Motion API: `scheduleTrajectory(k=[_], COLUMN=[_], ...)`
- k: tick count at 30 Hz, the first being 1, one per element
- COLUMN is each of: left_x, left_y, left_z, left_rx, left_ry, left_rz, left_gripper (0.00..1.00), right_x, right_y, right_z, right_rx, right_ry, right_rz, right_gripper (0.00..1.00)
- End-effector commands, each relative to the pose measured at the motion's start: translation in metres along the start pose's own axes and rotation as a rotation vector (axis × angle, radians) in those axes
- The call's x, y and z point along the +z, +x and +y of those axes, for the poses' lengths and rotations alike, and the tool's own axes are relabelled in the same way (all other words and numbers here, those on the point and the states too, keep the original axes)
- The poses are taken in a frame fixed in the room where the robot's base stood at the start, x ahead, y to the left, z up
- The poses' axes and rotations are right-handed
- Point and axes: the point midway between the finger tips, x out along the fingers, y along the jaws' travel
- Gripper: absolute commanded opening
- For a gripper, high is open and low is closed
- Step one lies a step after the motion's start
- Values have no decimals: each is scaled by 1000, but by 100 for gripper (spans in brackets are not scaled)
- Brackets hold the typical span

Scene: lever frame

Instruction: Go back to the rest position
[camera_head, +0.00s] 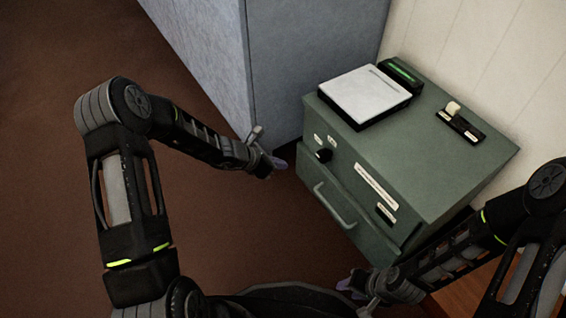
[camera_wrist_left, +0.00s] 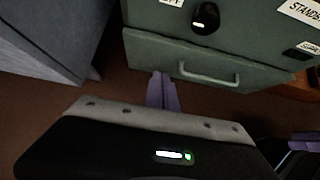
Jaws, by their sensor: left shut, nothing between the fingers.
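My left gripper (camera_head: 277,164) is in the air to the left of a green cabinet (camera_head: 440,150), apart from it. In the left wrist view its purple fingers (camera_wrist_left: 162,91) are together with nothing between them, seen against the floor below the cabinet's drawer. My right gripper (camera_head: 352,284) is low in front of the cabinet, partly hidden by its own wrist. Its purple fingertips also show at the right edge of the left wrist view (camera_wrist_left: 305,142); whether they are apart is unclear.
The cabinet has a drawer with a handle (camera_head: 335,206), a black knob (camera_head: 323,155) and a cream lever (camera_head: 453,108) on top. A white-topped device (camera_head: 365,93) and a green display (camera_head: 401,70) sit there too. A blue-grey block (camera_head: 215,60) stands behind. Brown floor is clear at left.

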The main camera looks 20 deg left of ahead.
Motion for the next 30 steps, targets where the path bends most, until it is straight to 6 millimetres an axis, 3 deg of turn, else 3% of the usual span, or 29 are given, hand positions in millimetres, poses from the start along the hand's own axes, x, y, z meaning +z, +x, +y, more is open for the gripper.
scheduleTrajectory(k=[13, 17, 20, 23, 27, 30], left_x=[-1, -19, -50, -92, -143, -160], left_y=[0, 0, -2, -7, -19, -24], left_z=[0, -3, -21, -51, -101, -133], left_rx=[2, -6, -51, -137, -293, -383], left_ry=[12, 126, 301, 564, 1054, 1385], left_rz=[4, 71, 166, 278, 384, 381], left_gripper=[0, 0, 0, 0, 0, 0], right_x=[0, 0, 0, 0, 0, 0], right_y=[0, 0, 0, 0, 0, 0], right_z=[0, 0, 0, 0, 0, 0], right_rx=[0, 0, 0, 0, 0, 0], right_ry=[0, 0, 0, 0, 0, 0], right_rz=[0, 0, 0, 0, 0, 0], right_gripper=[36, 36, 36, 36, 36, 36])
